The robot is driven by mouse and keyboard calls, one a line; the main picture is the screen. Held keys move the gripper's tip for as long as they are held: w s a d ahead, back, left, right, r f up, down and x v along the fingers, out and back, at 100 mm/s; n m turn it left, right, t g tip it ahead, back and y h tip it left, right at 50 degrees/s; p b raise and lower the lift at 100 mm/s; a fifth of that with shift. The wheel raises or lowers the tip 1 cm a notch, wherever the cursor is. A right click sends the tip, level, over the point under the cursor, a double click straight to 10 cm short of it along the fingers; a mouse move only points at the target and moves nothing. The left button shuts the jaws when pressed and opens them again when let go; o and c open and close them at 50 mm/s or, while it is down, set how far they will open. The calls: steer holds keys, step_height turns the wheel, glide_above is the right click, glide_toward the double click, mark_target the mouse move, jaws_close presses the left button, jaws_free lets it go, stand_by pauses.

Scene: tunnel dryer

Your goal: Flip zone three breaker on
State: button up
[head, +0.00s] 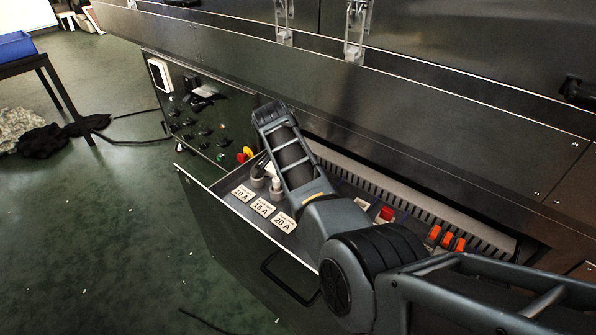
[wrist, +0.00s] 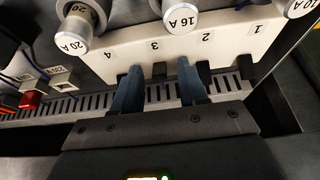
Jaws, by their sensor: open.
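In the wrist view, a white breaker block (wrist: 180,45) carries the numbers 4, 3, 2, 1 from left to right, with a black lever below each. The zone three breaker lever (wrist: 159,70) sits below the number 3. My gripper (wrist: 159,66) is open, with one blue-grey finger on each side of that lever. I cannot tell whether either finger touches it. The left finger partly covers the lever of 4, and the right finger is close to the lever of 2. In the head view my arm reaches into the open drawer (head: 225,215) and hides the breakers.
Round fuse caps marked 20 A (wrist: 72,36), 16 A (wrist: 180,20) and 10 A stand above the block. A red switch (wrist: 32,100) is at left. In the head view, orange switches (head: 447,240) sit at the drawer's right. A control panel (head: 205,110) is behind; open floor lies left.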

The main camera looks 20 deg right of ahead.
steer(key=shift+c, duration=0.4)
jaws_close()
steer(key=shift+w+d+r+g+y, duration=0.2)
steer(key=shift+d+g+y, duration=0.35)
steer(key=shift+y, duration=0.35)
steer(key=shift+w+d+f+g+y+b, duration=0.15)
steer(key=shift+g+y+b, duration=0.2)
steer(key=shift+y+b, duration=0.2)
steer(key=shift+w+d+f+g+y+b, duration=0.15)
steer(key=shift+g+y+b, duration=0.15)
steer(key=shift+y+b, duration=0.25)
steer(key=shift+d+r+g+y+b, duration=0.2)
steer(key=shift+g+y+b, duration=0.1)
steer(key=shift+y+b, duration=0.3)
steer(key=shift+o, duration=0.4)
jaws_free()
steer(key=shift+a+r+h+p, duration=0.1)
steer(key=shift+r+h+p, duration=0.05)
steer(key=shift+h+p, duration=0.2)
